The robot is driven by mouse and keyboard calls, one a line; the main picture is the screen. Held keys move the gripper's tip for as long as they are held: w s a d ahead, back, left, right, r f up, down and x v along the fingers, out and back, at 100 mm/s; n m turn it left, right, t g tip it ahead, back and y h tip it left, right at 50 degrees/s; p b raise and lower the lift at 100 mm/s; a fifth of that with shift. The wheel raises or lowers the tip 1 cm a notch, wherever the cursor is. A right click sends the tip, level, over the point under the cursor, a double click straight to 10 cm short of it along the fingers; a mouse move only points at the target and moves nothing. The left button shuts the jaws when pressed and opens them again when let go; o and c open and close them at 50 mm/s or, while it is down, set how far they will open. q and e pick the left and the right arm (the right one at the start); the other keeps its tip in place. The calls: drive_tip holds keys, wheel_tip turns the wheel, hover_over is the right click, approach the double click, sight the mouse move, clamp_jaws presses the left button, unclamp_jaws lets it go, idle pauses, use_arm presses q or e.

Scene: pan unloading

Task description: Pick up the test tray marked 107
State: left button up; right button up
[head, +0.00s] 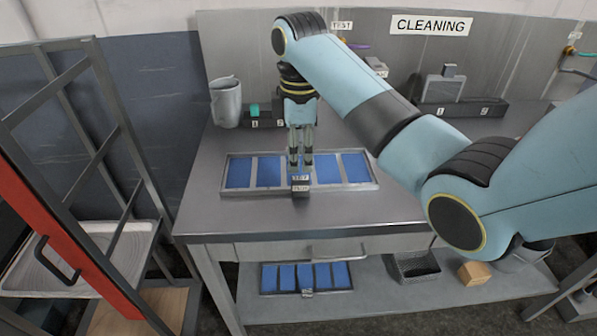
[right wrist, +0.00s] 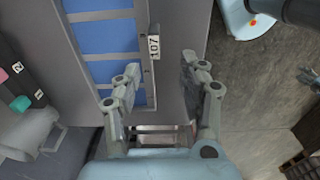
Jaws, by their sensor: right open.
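The test tray (head: 345,189) lies flat on the steel table, a grey frame with several blue panels. Its label is at the middle of the front edge, too small to read in the head view. In the right wrist view the tray (right wrist: 143,30) carries a white label reading 107 (right wrist: 154,46). My right gripper (head: 300,165) points down over the tray's middle, just behind the label. In the right wrist view my right gripper (right wrist: 160,92) has its fingers apart with nothing held between them. My left gripper is not in view.
A second blue-panelled tray (head: 306,291) lies on the lower shelf with a wire basket (head: 415,268) and a tan block (head: 474,273). A grey jug (head: 226,102) and a dark holder (head: 262,122) stand behind the test tray. A rack (head: 72,130) is at left.

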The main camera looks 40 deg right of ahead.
sight(301, 178)
drive_tip(key=f, duration=0.8)
drive_tip(key=shift+w+d+p, duration=0.25)
drive_tip(key=shift+d+p, duration=0.1)
clamp_jaws()
